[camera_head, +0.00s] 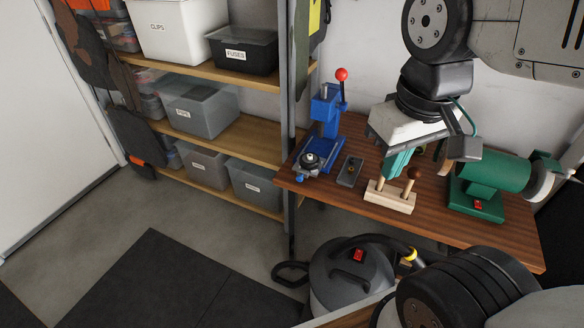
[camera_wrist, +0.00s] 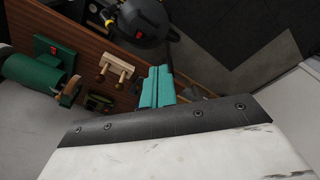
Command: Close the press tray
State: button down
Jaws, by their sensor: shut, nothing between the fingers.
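The blue press (camera_head: 328,115) stands at the left end of the workbench, with a red ball on its lever. Its tray (camera_head: 307,169) lies at the front of the press base. It carries a dark round part and has a blue knob (camera_head: 299,179) at its front end. My gripper (camera_head: 391,172) has teal fingers, which are shut and empty. It hangs to the right of the press, just above and behind a wooden peg block, clear of the tray. The fingers also show in the wrist view (camera_wrist: 156,88), where I cannot make out the press.
The pale peg block (camera_head: 390,197) with brown-topped pegs stands below my gripper. A small dark plate (camera_head: 350,172) lies between it and the press. A green grinder (camera_head: 490,180) stands at the right. A grey vacuum (camera_head: 345,280) is on the floor in front. Shelves stand left.

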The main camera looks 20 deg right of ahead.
jog(key=w+a+f+n+h, duration=0.1)
jog(key=w+f+n, duration=0.4)
jog(key=w+n, duration=0.3)
jog(key=w+f+n+h, duration=0.1)
jog(key=w+f+n, duration=0.4)
jog(key=w, duration=0.6)
jog(key=w+a+f+n, duration=0.3)
jog(key=w+f+n, duration=0.2)
jog(key=f+n, duration=0.2)
jog(key=w+a+f+n, duration=0.3)
jog(key=w+f+n, duration=0.1)
jog(key=f+n, duration=0.35)
jog(key=w+d+f, duration=0.4)
jog(key=f, duration=0.5)
jog(key=shift+w+f+m+t, duration=0.2)
jog(key=shift+w+m+t, duration=0.1)
jog(key=shift+w+m, duration=0.1)
